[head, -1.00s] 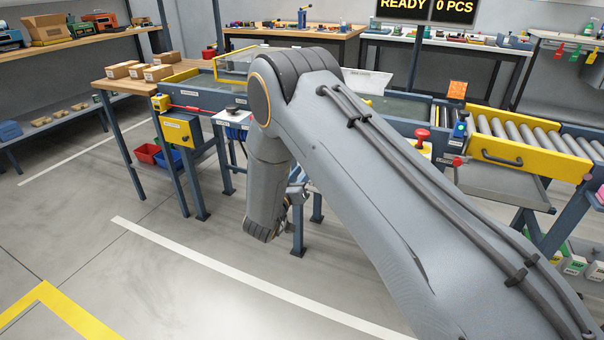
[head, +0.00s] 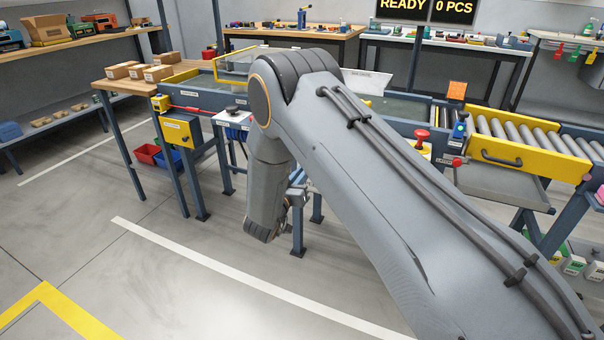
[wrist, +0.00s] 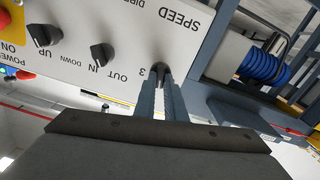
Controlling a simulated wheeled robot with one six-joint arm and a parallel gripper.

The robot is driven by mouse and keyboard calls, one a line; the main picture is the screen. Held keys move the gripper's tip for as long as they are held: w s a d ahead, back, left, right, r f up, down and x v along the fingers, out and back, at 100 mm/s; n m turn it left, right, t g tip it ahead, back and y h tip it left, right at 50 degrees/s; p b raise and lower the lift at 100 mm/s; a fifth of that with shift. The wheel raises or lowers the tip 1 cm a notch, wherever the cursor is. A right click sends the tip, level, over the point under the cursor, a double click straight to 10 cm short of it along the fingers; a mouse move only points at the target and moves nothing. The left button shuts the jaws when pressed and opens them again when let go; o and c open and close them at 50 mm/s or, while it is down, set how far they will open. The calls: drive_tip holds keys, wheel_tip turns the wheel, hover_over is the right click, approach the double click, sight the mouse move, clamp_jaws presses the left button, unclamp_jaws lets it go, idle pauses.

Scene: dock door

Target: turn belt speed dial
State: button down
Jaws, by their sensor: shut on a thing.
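The belt speed dial (wrist: 158,69) is a small dark knob on a white control panel (wrist: 120,25) in the wrist view. The panel shows upside down, with the word SPEED above the dial and a 3 beside it. My gripper (wrist: 160,80) is shut on the dial, one finger on each side, and the fingers hide most of it. In the head view my arm hides the gripper tips and the dial.
Two other black knobs, marked UP/DOWN (wrist: 45,35) and IN/OUT (wrist: 101,55), sit on the same panel. A red button (wrist: 4,18) is at its edge. A blue coil (wrist: 265,67) is to the right. Open floor (head: 200,290) lies in front.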

drive_tip(key=shift+d+m, duration=0.1)
drive_tip(key=shift+m, duration=7)
drive_tip(key=c, duration=1.8)
unclamp_jaws()
drive_tip(key=shift+f, duration=0.1)
drive_tip(key=shift+s, duration=0.1)
drive_tip(key=shift+s, duration=0.1)
